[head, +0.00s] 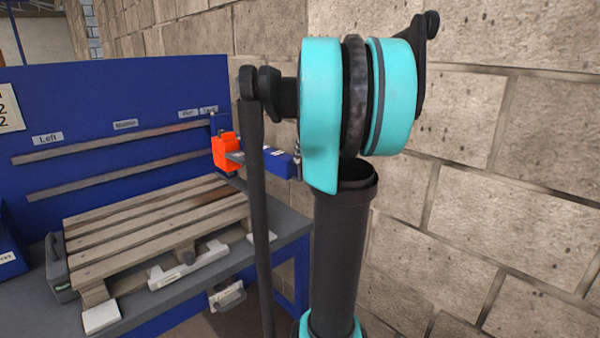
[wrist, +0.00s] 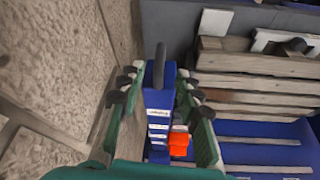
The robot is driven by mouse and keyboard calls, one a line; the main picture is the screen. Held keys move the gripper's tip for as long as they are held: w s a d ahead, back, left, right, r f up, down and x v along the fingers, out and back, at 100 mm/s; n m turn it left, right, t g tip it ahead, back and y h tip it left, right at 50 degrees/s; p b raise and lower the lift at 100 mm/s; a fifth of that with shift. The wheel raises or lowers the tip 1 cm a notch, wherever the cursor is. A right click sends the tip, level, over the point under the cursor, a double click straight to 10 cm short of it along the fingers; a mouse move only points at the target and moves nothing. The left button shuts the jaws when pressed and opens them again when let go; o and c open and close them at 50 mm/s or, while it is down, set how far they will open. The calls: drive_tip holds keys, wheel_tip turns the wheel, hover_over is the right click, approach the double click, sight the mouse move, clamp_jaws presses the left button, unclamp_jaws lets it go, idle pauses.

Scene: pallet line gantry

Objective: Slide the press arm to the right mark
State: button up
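The press arm is a blue bar (head: 279,162) joined to an orange block (head: 225,151). The block sits at the right end of two rails (head: 120,144) on a blue back panel, below the rightmost labels (head: 208,110), whose text I cannot read surely. In the wrist view the blue bar (wrist: 159,112) has a dark handle (wrist: 160,65) and lies between the fingers of my gripper (wrist: 160,88). The orange block (wrist: 179,141) shows beyond it. The fingers are spread with visible gaps on both sides. My arm hides the gripper in the head view.
A wooden pallet (head: 155,230) lies on the grey bench left of the press arm. Labels reading Left (head: 47,139) and Middle (head: 125,124) are on the panel. A stone wall (head: 490,180) stands close on the right.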

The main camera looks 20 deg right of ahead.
drive_tip(key=x, duration=0.8)
clamp_jaws()
